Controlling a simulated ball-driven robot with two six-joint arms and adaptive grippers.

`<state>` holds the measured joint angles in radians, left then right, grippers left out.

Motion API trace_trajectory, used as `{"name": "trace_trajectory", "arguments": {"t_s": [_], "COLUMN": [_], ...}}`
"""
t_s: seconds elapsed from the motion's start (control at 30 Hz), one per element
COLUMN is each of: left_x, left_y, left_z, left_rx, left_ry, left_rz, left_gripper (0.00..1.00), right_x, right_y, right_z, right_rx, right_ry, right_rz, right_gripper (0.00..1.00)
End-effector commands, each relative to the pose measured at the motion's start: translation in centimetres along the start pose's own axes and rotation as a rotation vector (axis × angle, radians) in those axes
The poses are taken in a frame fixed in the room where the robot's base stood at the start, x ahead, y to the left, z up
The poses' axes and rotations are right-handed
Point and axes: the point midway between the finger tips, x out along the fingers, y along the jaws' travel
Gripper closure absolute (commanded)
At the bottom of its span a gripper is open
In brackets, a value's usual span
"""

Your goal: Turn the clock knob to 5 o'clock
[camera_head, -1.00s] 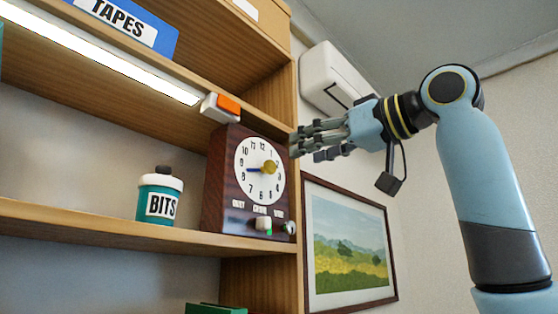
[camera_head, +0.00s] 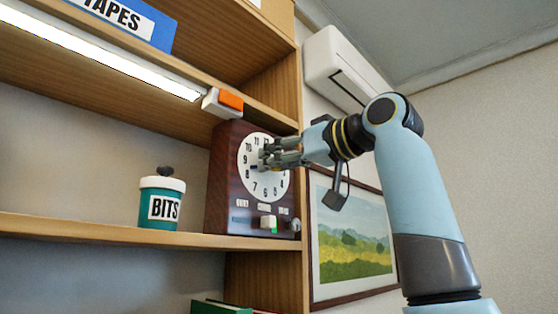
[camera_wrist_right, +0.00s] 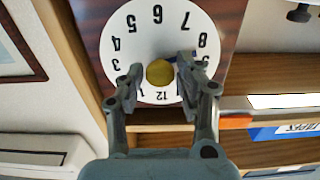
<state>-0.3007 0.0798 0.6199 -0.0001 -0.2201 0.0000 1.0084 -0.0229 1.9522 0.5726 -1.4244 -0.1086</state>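The clock (camera_head: 226,180) is a dark wood box with a white dial (camera_head: 244,180) and black numerals, standing on the shelf. My right gripper (camera_head: 264,160) is in front of the dial and hides the knob in the head view. In the right wrist view, the dial appears upside down and the round yellow knob (camera_wrist_right: 159,73) sits between the two fingers of the open right gripper (camera_wrist_right: 159,68). Gaps show on both sides of the knob. A dark blue pointer (camera_wrist_right: 201,62) shows partly behind one finger, near the 9 position. My left gripper is not in view.
A teal BITS jar (camera_head: 162,203) stands left of the clock on the shelf (camera_head: 110,231). An orange-and-white block (camera_head: 222,102) is mounted above the clock. The shelf's side panel (camera_head: 289,272) is to its right, then a framed picture (camera_head: 350,240) and a white wall unit (camera_head: 340,70).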

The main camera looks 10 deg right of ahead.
Motion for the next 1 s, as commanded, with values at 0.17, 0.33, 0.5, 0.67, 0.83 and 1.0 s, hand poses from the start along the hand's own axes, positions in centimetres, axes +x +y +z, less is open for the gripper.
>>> {"name": "trace_trajectory", "arguments": {"t_s": [0.17, 0.33, 0.5, 0.67, 0.83, 1.0], "left_x": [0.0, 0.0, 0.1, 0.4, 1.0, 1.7], "left_y": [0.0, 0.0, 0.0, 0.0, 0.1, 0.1], "left_z": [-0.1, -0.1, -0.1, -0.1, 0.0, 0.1], "left_rx": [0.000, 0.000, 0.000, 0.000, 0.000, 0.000], "left_ry": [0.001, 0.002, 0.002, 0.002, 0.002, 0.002], "left_rz": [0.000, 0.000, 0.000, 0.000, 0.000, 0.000], "left_gripper": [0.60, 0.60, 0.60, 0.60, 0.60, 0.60], "right_x": [0.0, 0.0, 0.0, 0.0, 0.0, 0.0], "right_y": [0.0, 0.0, 0.0, 0.0, -0.1, -0.1], "right_z": [0.0, 0.0, 0.0, 0.0, 0.1, 0.1], "right_rx": [0.000, 0.000, -0.016, -0.073, -0.183, -0.336], "right_ry": [0.000, 0.000, 0.001, 0.001, 0.002, 0.002], "right_rz": [0.000, 0.000, 0.000, 0.000, 0.000, 0.000], "right_gripper": [0.90, 1.00, 1.00, 1.00, 1.00, 1.00]}}
